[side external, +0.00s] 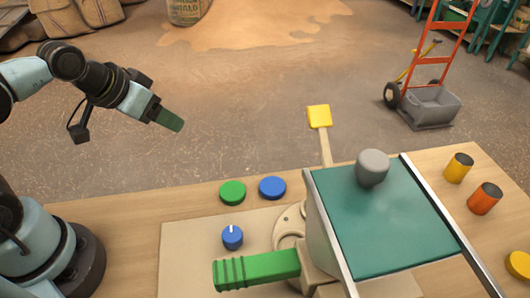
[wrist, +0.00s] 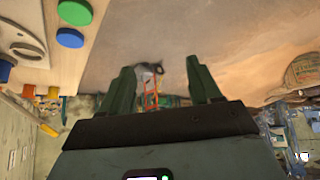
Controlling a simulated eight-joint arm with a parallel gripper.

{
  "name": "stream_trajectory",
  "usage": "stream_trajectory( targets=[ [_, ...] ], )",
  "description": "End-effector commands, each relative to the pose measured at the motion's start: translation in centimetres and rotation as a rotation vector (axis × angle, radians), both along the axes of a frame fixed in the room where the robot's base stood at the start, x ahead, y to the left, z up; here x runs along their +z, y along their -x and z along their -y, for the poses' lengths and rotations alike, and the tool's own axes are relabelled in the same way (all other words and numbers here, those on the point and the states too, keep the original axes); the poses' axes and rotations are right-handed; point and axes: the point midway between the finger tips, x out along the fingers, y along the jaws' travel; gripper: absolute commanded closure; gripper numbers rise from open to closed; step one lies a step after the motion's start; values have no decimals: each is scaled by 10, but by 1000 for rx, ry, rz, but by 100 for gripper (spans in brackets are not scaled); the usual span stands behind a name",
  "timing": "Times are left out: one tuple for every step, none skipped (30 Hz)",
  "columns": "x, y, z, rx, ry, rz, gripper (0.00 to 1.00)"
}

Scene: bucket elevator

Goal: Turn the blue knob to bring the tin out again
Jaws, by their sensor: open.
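The blue knob (side external: 232,238), with a white pointer line on top, stands on the pale board near the table's front. A blue knob-like piece (wrist: 5,70) is cut off at the left edge of the wrist view. My gripper (side external: 172,122) is raised at the upper left, well away from the knob. In the wrist view my gripper (wrist: 162,78) is open, with nothing between its fingers. I cannot tell which thing is the tin; a yellow cylinder (side external: 459,168) and an orange cylinder (side external: 485,199), both dark-topped, stand at the right.
A green disc (side external: 232,192) and a blue disc (side external: 272,188) lie behind the knob. A green ribbed piece (side external: 257,269) sits in front. A railed green tray (side external: 400,230) bears a grey rounded object (side external: 372,166). A yellow paddle (side external: 319,116) sticks up behind.

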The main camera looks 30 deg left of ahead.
Motion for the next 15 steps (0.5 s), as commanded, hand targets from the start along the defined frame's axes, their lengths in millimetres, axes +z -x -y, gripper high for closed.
stream_trajectory(
  targets=[
    [1, -1, 8, 2, 19, -16, 37],
    [2, -2, 14, 9, 36, -33, 37],
    [3, -2, 24, 20, 64, -61, 37],
    [4, -2, 33, 32, 87, -87, 37],
    [5, -1, 43, 47, 111, -118, 37],
    [6, 0, 58, 71, 143, -163, 37],
    [7, 1, 71, 92, 164, -200, 37],
    [8, 3, 83, 116, 182, -239, 37],
    [9, 7, 99, 151, 201, -291, 37],
    [9, 10, 111, 179, 212, -328, 37],
    [10, 14, 123, 209, 219, -364, 37],
    [10, 19, 138, 249, 224, -409, 37],
    [11, 23, 148, 279, 224, -439, 37],
    [11, 28, 158, 310, 221, -467, 37],
    [12, 34, 171, 347, 215, -498, 37]
  ],
)
